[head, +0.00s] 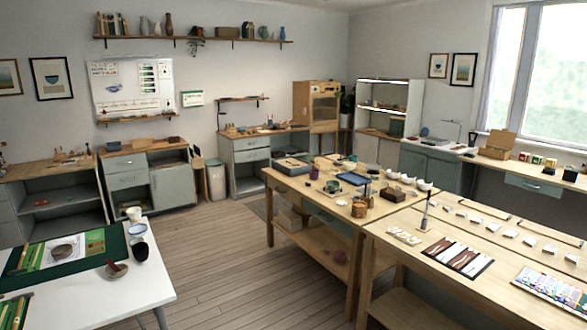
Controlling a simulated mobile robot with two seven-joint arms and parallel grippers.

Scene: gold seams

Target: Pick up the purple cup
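A small dark purple cup (314,172) stands upright near the left rear part of the wooden worktable (292,187) in the middle of the room. It is far off and small in the view. A dark grey tray lies behind and left of it, and a teal dish (352,178) lies to its right. Neither of my grippers shows in the head view.
A white table (160,283) at front left bears a green mat, a dark cup (139,249) and bowls. A second wooden table (400,264) at right bears tools and small blocks. The wooden floor (205,245) between the tables is clear.

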